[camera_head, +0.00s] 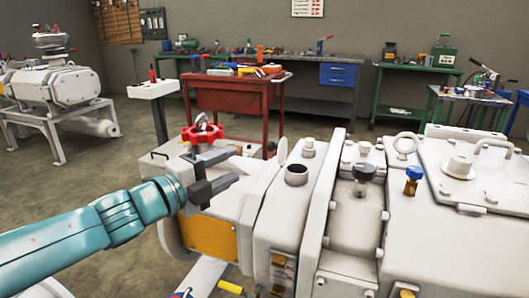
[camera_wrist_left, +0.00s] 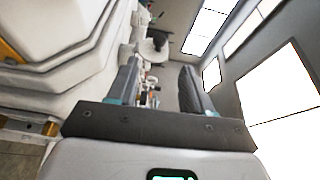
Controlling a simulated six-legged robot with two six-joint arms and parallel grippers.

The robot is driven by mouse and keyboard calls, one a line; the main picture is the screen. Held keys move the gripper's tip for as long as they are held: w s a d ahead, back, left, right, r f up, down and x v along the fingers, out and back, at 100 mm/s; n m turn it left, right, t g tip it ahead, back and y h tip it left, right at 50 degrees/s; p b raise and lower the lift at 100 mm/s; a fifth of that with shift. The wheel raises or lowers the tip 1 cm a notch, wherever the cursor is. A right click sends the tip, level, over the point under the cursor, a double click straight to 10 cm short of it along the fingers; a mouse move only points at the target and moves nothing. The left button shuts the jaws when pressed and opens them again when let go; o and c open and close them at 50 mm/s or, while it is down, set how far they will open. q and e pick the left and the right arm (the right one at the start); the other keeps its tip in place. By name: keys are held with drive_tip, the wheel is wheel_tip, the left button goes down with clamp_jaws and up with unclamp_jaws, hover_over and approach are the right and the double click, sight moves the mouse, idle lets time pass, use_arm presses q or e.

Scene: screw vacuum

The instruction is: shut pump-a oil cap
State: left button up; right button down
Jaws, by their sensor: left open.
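A large white pump (camera_head: 330,205) fills the right foreground. On its top are an open round port (camera_head: 297,174) with a dark hole, a black knob-like cap (camera_head: 365,172) and a blue-topped cap (camera_head: 413,173). I cannot tell which fitting is the oil cap. A red handwheel (camera_head: 203,133) stands just behind my left gripper (camera_head: 234,166). The gripper is open and empty at the pump's left end, left of the open port. In the left wrist view its two fingers (camera_wrist_left: 160,85) are apart with nothing held between them. My right gripper is out of view.
A red tool cart (camera_head: 233,96) stands behind the pump. Benches with tools, one with a blue drawer unit (camera_head: 338,75), line the back wall. Another white pump (camera_head: 52,86) is at the far left.

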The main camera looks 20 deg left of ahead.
use_arm(q)
drive_tip(key=b+x, duration=0.1)
drive_tip(key=x, duration=1)
drive_tip(key=shift+w+d, duration=0.2)
drive_tip(key=shift+w, duration=0.1)
clamp_jaws()
